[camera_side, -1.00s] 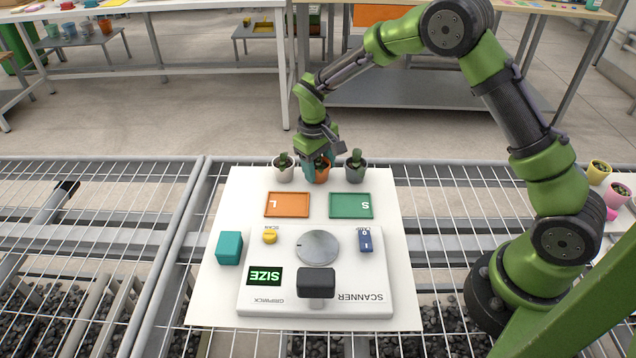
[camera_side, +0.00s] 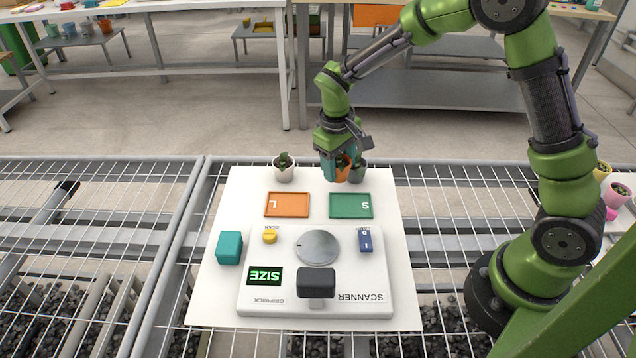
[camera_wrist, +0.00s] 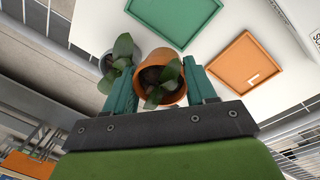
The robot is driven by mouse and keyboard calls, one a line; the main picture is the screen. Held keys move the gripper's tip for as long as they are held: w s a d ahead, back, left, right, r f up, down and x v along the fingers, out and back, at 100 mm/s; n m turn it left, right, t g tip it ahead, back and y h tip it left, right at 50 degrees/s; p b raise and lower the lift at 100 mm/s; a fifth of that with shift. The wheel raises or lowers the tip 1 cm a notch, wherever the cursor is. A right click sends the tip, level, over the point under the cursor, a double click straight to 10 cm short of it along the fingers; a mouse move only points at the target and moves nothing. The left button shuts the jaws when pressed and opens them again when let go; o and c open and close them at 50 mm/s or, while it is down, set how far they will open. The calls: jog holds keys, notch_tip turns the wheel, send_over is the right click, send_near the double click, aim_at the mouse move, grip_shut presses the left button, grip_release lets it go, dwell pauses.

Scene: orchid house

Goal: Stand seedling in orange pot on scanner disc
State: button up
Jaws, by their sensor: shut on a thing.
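The orange pot (camera_side: 343,166) with its seedling is in my gripper (camera_side: 338,172), held between the two teal fingers near the back edge of the white board. In the wrist view my gripper (camera_wrist: 160,92) is shut on the orange pot (camera_wrist: 160,62), with the green-leaved seedling (camera_wrist: 163,84) upright in it. In the side view the fingers hide part of the pot. The scanner disc (camera_side: 317,248) is a round grey plate on the white scanner (camera_side: 260,300). The disc is bare.
An orange tray (camera_side: 287,205) and a green tray (camera_side: 350,206) lie between pots and scanner. A black block (camera_side: 316,281) on a post stands in front of the disc.

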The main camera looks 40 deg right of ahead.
jog(key=s, duration=0.6)
jog(key=s+r, duration=0.1)
jog(key=s, duration=0.2)
jog(key=shift+d, duration=0.15)
jog(key=shift+s+a, duration=0.2)
jog(key=shift+s, duration=0.1)
jog(key=s+a+r, duration=0.1)
jog(key=s+a, duration=0.1)
jog(key=s+a+r+n, duration=0.1)
jog(key=s+a, duration=0.1)
jog(key=a, duration=0.1)
jog(key=s+a+r+n, duration=0.1)
jog(key=s+a, duration=0.1)
jog(key=shift+s+a+r, duration=0.15)
jog(key=shift+a+r, duration=0.1)
jog(key=shift+r, duration=0.05)
jog(key=s+a+m, duration=0.1)
jog(key=s, duration=0.6)
jog(key=m, duration=0.1)
send_over(320, 244)
jog(key=shift+s+a+f, duration=0.15)
jog(key=shift+s+f, duration=0.05)
jog(key=shift+f, duration=0.55)
jog(key=shift+w+a+f, duration=0.1)
jog(key=shift+w+f, duration=0.1)
jog(key=shift+f, duration=1.6)
